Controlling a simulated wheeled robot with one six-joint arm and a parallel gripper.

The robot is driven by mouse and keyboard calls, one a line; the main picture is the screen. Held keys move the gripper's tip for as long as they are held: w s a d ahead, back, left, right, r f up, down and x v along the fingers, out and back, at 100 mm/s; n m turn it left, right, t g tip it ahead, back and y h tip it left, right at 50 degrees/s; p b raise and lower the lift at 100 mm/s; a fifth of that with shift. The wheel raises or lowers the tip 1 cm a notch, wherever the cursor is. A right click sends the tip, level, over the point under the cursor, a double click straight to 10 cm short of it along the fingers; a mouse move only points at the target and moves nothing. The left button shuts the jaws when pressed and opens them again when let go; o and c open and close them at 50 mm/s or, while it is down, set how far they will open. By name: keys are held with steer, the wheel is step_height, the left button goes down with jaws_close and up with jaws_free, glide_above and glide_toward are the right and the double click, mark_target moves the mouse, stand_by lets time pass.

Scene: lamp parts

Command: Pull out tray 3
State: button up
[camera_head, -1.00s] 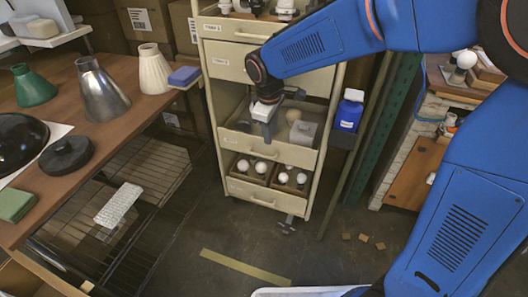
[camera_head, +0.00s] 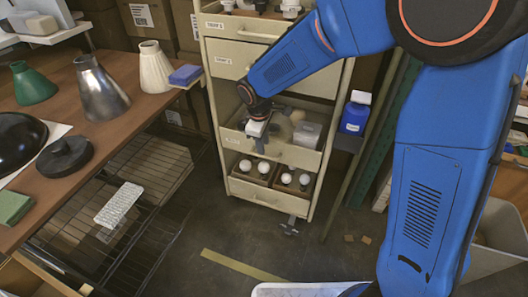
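The cream tray cabinet (camera_head: 214,85) stands at the centre, with trays stacked one above another. A tray at mid-height (camera_head: 300,160), which seems to be tray 3, shows its open top and contents: a grey box (camera_head: 308,134) and a rounded pale item (camera_head: 284,128). Its small front label (camera_head: 231,140) is too small to read. My gripper (camera_head: 254,146) points down at this tray's front, left of its middle. The finger tips overlap the front panel in view. Contact with the handle and the finger gap cannot be made out.
Below, a tray holds several white bulbs (camera_head: 263,167); above are a closed drawer (camera_head: 228,62) and a top tray (camera_head: 240,29) with parts. A blue bottle (camera_head: 355,113) is on the cabinet's right side. A wooden table (camera_head: 118,125) with lampshades is left. The floor in front (camera_head: 240,235) is mostly clear.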

steer(key=shift+w+d+f, duration=0.1)
steer(key=shift+w+f, duration=0.15)
steer(key=shift+f, duration=1.05)
steer(key=shift+w+d+f, duration=0.1)
steer(key=shift+w+f, duration=0.1)
steer(key=shift+f, duration=1.1)
jaws_close()
